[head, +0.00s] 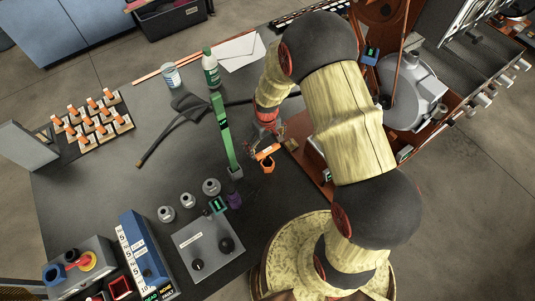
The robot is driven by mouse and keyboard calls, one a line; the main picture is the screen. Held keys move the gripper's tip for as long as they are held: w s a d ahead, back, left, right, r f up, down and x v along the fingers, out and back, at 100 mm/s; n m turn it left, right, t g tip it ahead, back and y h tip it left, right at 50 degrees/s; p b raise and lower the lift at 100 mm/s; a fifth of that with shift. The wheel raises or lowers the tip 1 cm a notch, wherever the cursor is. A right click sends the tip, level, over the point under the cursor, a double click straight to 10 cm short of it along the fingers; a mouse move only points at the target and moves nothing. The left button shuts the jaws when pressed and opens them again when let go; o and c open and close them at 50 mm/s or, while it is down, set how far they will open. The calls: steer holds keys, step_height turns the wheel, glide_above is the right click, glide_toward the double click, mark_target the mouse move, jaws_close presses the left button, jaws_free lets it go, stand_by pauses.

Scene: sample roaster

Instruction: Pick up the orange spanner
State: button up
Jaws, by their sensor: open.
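The orange spanner (267,152) is a small orange shape on the dark bench top, in the middle of the head view, close to the bench's right side. Its lower end looks like an open ring or jaw; the rest is partly hidden by my gripper. My gripper (264,144) reaches down from the upper right and is open, with its fingers right at the spanner. I cannot tell whether the spanner lies between the fingers or just below them, or whether they touch it.
A tall green upright (223,135) stands just left of my gripper. A dark purple item (234,200) and grey knobbed pots (211,187) are nearer. A reddish-brown machine base (308,168) lies to the right. A green bottle (211,71) stands behind.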

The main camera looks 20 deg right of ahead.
mark_target(267, 150)
steer(key=f, duration=0.3)
steer(key=shift+s+d, duration=0.15)
steer(key=shift+s, duration=0.05)
steer(key=shift+w+f+b, duration=0.1)
steer(key=shift+f+b, duration=0.2)
steer(key=shift+f, duration=0.1)
steer(key=shift+c, duration=1.3)
steer(key=c, duration=1.4)
steer(key=shift+o, duration=0.2)
